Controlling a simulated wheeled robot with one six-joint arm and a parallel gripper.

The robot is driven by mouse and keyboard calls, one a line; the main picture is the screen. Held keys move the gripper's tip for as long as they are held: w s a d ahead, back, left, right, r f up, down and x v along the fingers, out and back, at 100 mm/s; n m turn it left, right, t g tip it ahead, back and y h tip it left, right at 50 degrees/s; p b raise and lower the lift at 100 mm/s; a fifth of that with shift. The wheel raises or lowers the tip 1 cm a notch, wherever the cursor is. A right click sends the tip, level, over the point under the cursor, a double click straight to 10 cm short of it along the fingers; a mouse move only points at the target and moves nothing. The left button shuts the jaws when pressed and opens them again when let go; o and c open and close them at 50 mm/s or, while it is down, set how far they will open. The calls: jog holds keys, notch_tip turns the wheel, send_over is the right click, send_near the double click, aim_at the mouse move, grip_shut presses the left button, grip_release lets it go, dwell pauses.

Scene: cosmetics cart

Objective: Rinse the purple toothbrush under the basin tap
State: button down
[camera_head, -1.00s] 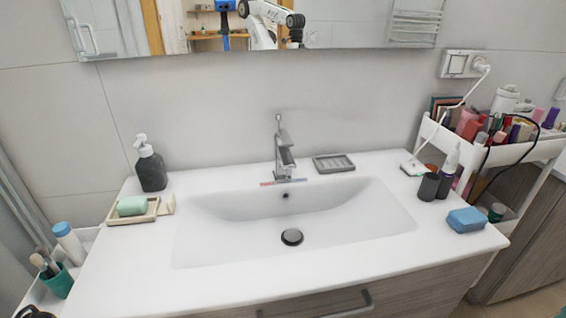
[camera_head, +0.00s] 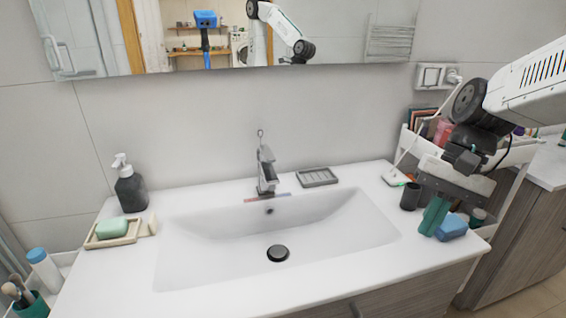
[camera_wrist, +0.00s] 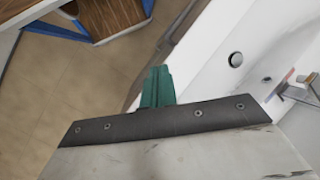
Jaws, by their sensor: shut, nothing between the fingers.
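The basin tap (camera_head: 266,172) stands at the middle of the back rim of the white basin (camera_head: 200,262); I see no clear water stream. A thin red and bluish-purple strip (camera_head: 268,198) lies just in front of the tap. It also shows in the wrist view (camera_wrist: 288,76), and it is too small to tell whether it is the purple toothbrush. I make out no other purple toothbrush. My gripper (camera_head: 434,216) is over the right end of the counter, its green fingers (camera_wrist: 157,88) shut and empty, apart from the tap.
A blue sponge (camera_head: 452,228) is beside my fingers, and a dark cup (camera_head: 410,196) stands left of them. A grey soap dish (camera_head: 318,177) is right of the tap. A black dispenser (camera_head: 130,188) and green soap (camera_head: 112,228) are at left. The cart (camera_head: 408,140) is partly hidden.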

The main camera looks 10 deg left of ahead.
jog(key=w+a+f+m+g+y, duration=0.2)
jog(key=w+a+f+m+y, duration=0.15)
jog(key=w+a, duration=0.65)
jog(key=w+a+f+m+g+y, duration=0.1)
jog(key=w+a+f+m+y, duration=0.25)
jog(key=w+a, duration=0.65)
jog(key=m+g+y, duration=0.1)
jog(key=m+y, duration=0.1)
jog(key=m, duration=0.2)
send_near(267, 153)
jog(key=s+d+f, duration=0.1)
jog(key=d+f, duration=0.1)
jog(key=d, duration=0.1)
jog(key=x, duration=0.9)
jog(key=shift+s, duration=0.3)
jog(key=shift+d+r, duration=0.1)
jog(key=shift+w+r, duration=0.1)
jog(key=shift+r, duration=0.7)
